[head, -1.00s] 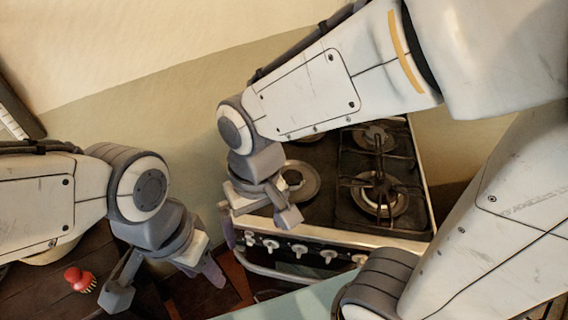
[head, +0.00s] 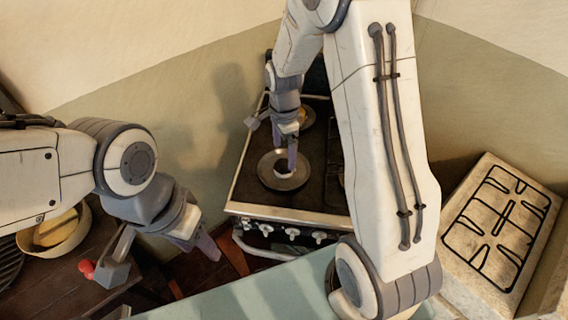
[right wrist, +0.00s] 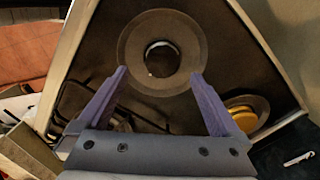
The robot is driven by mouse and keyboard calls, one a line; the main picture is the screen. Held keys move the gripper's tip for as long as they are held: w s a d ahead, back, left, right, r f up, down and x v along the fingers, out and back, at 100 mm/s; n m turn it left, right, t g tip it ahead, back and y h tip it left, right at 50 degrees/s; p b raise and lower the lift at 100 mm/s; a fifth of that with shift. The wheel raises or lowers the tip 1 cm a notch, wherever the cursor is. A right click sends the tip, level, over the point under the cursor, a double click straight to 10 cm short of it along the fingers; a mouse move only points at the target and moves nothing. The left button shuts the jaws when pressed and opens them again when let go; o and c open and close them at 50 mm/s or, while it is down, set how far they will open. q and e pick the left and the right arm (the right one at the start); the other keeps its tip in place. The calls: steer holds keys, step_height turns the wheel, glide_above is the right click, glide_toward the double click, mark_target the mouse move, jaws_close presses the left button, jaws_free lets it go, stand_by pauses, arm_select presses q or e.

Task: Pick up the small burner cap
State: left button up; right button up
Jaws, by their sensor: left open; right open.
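A small yellow disc, which looks like the small burner cap (right wrist: 241,118), sits on the back burner of the stove (right wrist: 222,82); it also shows in the head view (head: 302,116), partly hidden by my right gripper. The nearer burner (head: 283,180) is a wide grey ring with a dark, pale-rimmed centre; it also shows in the right wrist view (right wrist: 134,47). My right gripper (right wrist: 160,75) is open and empty above this nearer burner, with the yellow disc beyond one finger, to the right. My left gripper (head: 160,262) is open and empty, left of the stove.
A black grate (head: 499,222) lies on a pale surface at the right. Another grate is partly hidden behind my right arm on the stove. A red-topped object (head: 87,268) and a pale bowl (head: 55,234) are on the wooden table at the left. Knobs (head: 292,233) line the stove front.

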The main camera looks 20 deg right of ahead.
mark_target(284, 164)
step_height(284, 164, down, 4)
steer(key=shift+w+d+f+p, duration=0.1)
steer(key=shift+w+p, duration=0.05)
steer(key=shift+p, duration=0.6)
steer(key=shift+f, duration=0.5)
steer(key=c, duration=1.4)
